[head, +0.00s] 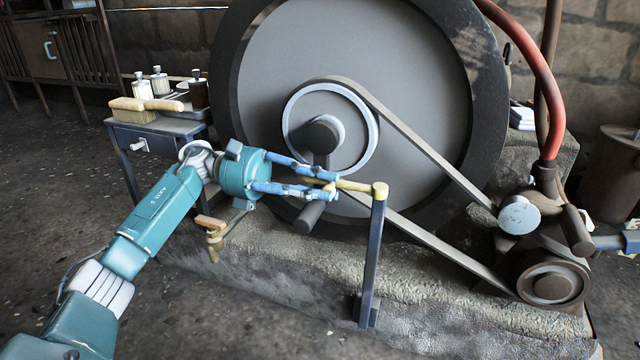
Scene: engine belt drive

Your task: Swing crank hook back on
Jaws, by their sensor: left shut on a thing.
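The crank hook (357,186) is a yellow bar joined to the top of a dark upright post (373,265), which stands on the stone base. The bar reaches left from the post, roughly level. My left gripper (334,186) is shut on its left part, and the fingers hide some of it. The crank (311,215) has a dark handle just below the fingers, under the dark hub (323,135) of the big flywheel (412,85). I cannot tell whether the hook touches the crank. My right gripper does not show clearly.
A belt (425,150) runs from the flywheel's pulley to a small pulley (553,285) at the right. A small table (150,140) with a brush and bottles stands left. The floor at front left is clear.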

